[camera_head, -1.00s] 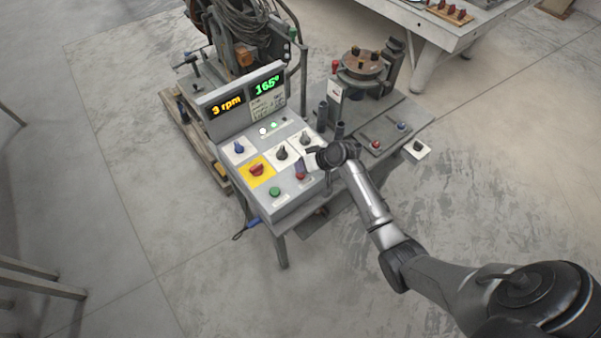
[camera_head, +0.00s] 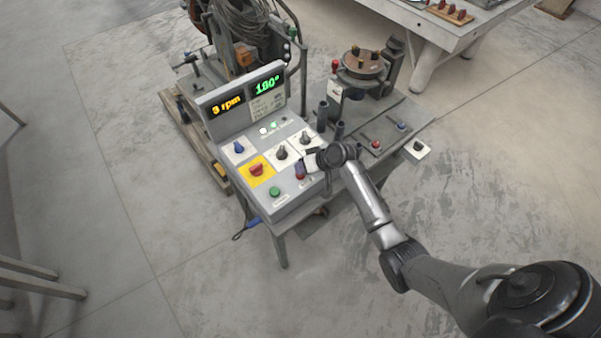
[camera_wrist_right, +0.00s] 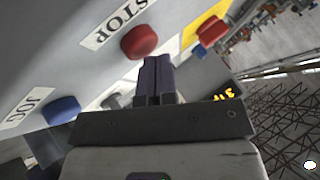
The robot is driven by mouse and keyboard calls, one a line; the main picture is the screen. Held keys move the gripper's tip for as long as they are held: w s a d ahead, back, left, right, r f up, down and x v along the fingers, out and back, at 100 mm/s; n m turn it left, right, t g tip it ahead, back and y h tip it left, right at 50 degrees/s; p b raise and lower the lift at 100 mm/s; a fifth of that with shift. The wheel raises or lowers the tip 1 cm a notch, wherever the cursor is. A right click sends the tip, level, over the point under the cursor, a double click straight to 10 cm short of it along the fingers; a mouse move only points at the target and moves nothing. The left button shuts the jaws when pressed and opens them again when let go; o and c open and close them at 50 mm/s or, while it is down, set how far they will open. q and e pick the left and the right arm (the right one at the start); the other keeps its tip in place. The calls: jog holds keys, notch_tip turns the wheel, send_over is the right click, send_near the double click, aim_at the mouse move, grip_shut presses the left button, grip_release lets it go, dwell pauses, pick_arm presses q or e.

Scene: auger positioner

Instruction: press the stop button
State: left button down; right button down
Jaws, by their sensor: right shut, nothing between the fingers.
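The stop button is a red cap (camera_wrist_right: 139,41) beside a STOP label in the right wrist view. In the head view the red button (camera_head: 300,176) sits on the sloped grey control panel (camera_head: 291,193), partly covered by my gripper. My right gripper (camera_head: 304,163) is shut and empty over the panel's right part. In the right wrist view its dark fingers (camera_wrist_right: 155,75) point at the panel, with the tips close beside the red cap. I cannot tell whether they touch it. My left gripper is not in view.
A red knob on a yellow plate (camera_head: 256,170), a green button (camera_head: 274,191) and several selector knobs are nearby. A blue JOG button (camera_wrist_right: 62,110) is left of STOP in the wrist view. The display (camera_head: 226,106) reads 3 rpm, 180°. A round turntable (camera_head: 366,63) stands behind.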

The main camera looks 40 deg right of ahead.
jog(key=shift+f, duration=0.25)
dwell(0.5)
jog(key=shift+r, duration=0.35)
jog(key=shift+r+p, duration=0.55)
jog(key=shift+p, duration=0.35)
jog(key=shift+r, duration=0.15)
